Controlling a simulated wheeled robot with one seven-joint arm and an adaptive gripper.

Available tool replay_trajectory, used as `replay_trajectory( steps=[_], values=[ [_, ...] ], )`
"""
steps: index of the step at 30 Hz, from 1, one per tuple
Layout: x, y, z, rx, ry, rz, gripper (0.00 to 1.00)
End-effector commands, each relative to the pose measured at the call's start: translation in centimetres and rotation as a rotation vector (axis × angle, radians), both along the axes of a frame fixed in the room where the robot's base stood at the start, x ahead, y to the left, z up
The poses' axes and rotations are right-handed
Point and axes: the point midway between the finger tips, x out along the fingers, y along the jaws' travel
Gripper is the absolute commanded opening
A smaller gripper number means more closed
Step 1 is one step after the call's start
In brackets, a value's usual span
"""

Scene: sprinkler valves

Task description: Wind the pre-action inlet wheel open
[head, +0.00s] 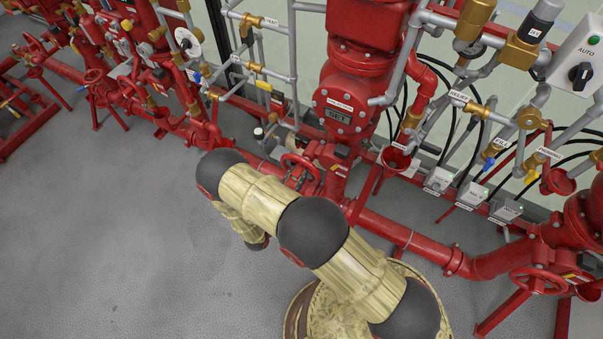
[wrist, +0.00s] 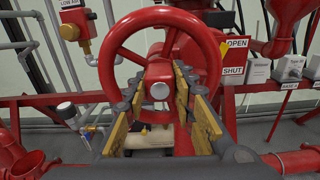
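A red handwheel (wrist: 160,16) with a pale hub centre fills the middle of the wrist view, facing the camera. An OPEN/SHUT sign (wrist: 234,57) stands just right of it. My gripper (wrist: 159,88) is open, its yellow-padded fingers reaching toward the wheel on either side of the hub. I cannot tell whether they touch it. In the head view a red wheel (head: 299,169) shows beyond my arm, below the red valve body with a SET plate (head: 338,116). My gripper is hidden there by my arm links.
Red pipe (head: 400,236) runs along the floor, with another wheel (head: 538,281) at the lower right. Grey boxes (head: 471,194) with cables stand right of the riser. More red valves (head: 130,93) line the left. The grey floor (head: 90,220) at the left is clear.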

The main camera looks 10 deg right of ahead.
Motion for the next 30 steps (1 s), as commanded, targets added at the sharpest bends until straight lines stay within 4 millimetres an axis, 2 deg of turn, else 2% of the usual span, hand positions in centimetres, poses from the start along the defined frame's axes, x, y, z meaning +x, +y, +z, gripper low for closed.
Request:
replay_trajectory(
  steps=[9, 17, 24, 30],
  values=[
    [0.0, 0.0, 0.0, 0.001, -0.001, 0.000, 0.42],
    [-0.1, 0.1, 0.0, 0.001, -0.002, 0.000, 0.42],
    [-2.3, 1.9, 0.1, 0.000, -0.003, 0.003, 0.42],
    [-2.4, 1.8, 0.0, 0.000, -0.003, -0.001, 0.42]
  ],
)
